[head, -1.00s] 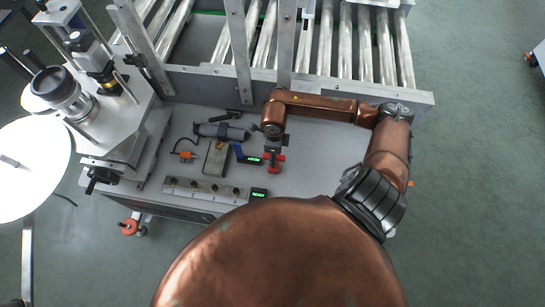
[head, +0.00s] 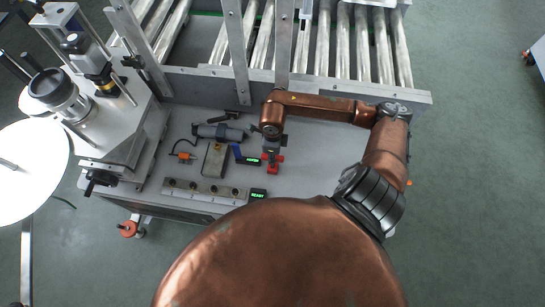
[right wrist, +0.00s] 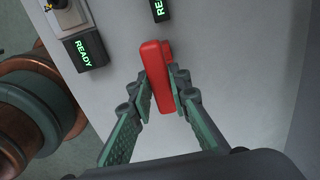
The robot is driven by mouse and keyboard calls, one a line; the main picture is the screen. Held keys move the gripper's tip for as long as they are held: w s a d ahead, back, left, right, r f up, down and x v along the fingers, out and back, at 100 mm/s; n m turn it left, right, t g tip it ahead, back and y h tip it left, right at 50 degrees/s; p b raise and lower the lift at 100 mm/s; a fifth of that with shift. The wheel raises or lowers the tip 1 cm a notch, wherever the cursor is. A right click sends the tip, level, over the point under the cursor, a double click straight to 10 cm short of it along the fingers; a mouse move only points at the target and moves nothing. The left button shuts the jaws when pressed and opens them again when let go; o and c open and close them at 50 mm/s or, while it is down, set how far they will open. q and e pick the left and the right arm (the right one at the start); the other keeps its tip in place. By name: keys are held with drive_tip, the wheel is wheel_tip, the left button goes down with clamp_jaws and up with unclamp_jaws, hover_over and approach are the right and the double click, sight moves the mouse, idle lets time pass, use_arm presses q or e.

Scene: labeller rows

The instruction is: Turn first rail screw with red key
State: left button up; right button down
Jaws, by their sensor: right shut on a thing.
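The red key (right wrist: 156,76) is between the fingers of my right gripper (right wrist: 161,92), which is shut on it in the right wrist view. In the head view, the right gripper (head: 272,158) is low over the grey table, and the red key (head: 275,169) shows just below it. I cannot tell whether the key touches the table. The rail (head: 214,194) with several dark screws lies at the table's front, to the left of the gripper. Its right end shows at the top left of the right wrist view (right wrist: 70,16). My left gripper is out of view.
A green-lit READY box (head: 258,194) sits at the rail's right end. Another small display (head: 252,160) is beside the gripper. A grey block (head: 214,160), a dark cylindrical tool (head: 219,132) and an orange piece (head: 184,156) lie left. The table right of the gripper is clear.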

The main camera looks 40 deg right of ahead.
drive_tip(key=shift+r, duration=0.1)
drive_tip(key=shift+r+p, duration=1.8)
drive_tip(key=shift+r, duration=1.15)
